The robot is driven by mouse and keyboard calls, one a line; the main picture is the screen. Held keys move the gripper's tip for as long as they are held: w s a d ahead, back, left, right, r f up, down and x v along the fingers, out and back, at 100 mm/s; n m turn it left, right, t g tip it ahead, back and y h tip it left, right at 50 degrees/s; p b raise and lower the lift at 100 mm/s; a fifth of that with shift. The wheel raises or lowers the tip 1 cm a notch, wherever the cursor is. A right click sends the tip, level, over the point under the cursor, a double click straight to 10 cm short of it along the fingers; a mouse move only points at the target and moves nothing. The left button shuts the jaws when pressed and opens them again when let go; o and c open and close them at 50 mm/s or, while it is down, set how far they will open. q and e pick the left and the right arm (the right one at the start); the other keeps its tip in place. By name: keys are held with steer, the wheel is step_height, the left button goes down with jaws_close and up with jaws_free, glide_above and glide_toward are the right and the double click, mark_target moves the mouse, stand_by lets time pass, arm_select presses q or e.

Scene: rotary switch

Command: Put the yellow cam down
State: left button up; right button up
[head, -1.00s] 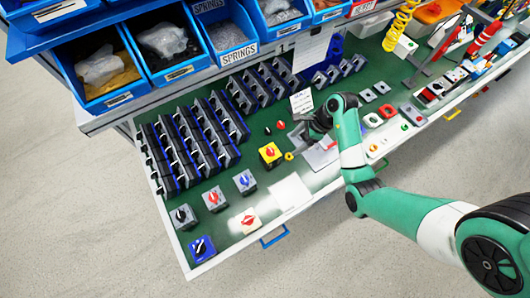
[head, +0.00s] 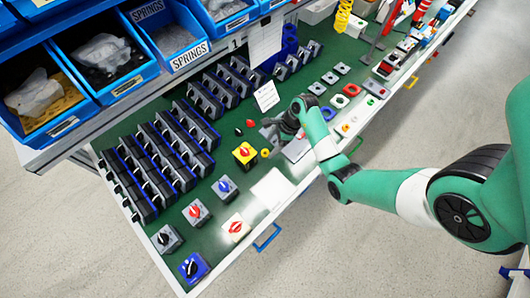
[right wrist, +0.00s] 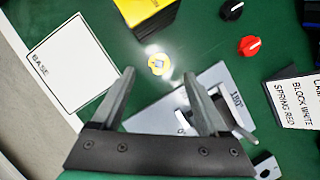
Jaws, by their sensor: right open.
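The yellow cam (head: 265,153) is a small yellow ring lying on the green mat, beside the yellow switch block (head: 245,153). In the right wrist view the cam (right wrist: 158,64) lies flat with a pale centre, just beyond and between my fingertips, and no finger appears to touch it. My right gripper (right wrist: 158,82) is open and empty, with its two fingers spread above the mat. In the head view my right gripper (head: 272,128) is low over the mat near the cam, partly hidden by its own wrist. My left gripper is not in view.
A white BASE card (right wrist: 70,62) lies left of the cam. A grey card (right wrist: 205,95) lies under my fingers. Black (right wrist: 232,10) and red (right wrist: 249,45) knobs and a label card (right wrist: 300,100) are to the right. Rows of switches (head: 160,155) fill the left.

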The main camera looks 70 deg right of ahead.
mark_target(267, 152)
steer(key=b+x, duration=0.1)
steer(key=x, duration=0.2)
steer(key=shift+a+f, duration=0.1)
steer(key=shift+f, duration=0.25)
steer(key=shift+w+a+f+b, duration=0.1)
steer(key=shift+w+f+b, duration=0.05)
steer(key=shift+f+b, duration=0.2)
steer(key=shift+c, duration=0.2)
jaws_close()
